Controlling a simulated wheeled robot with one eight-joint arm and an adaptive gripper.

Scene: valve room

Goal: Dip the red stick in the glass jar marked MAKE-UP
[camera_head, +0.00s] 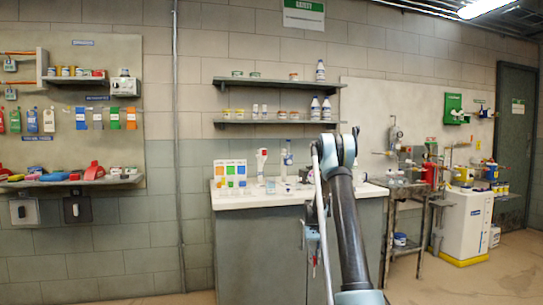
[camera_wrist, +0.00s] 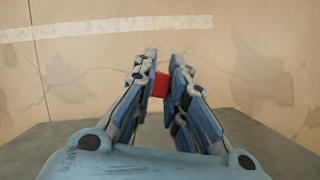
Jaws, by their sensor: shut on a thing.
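My gripper (camera_wrist: 163,70) is shut on the red stick (camera_wrist: 160,86), whose red end shows between the two fingers in the wrist view. In the head view my gripper (camera_head: 312,235) hangs low in front of the counter, partly behind my arm, and a small bit of red shows under it. Several small clear glass vessels stand on the counter's white top, one of them a glass jar (camera_head: 270,187). Their labels are too small to read, so I cannot tell which is marked MAKE-UP.
The counter (camera_head: 240,250) stands against the wall, with a colour chart (camera_head: 230,173), a red-and-white item (camera_head: 262,162) and a clear bottle (camera_head: 286,160) on top. Shelves (camera_head: 265,122) hang above. A metal cart (camera_head: 400,220) stands to the right. Tan floor (camera_wrist: 120,75) lies below my gripper.

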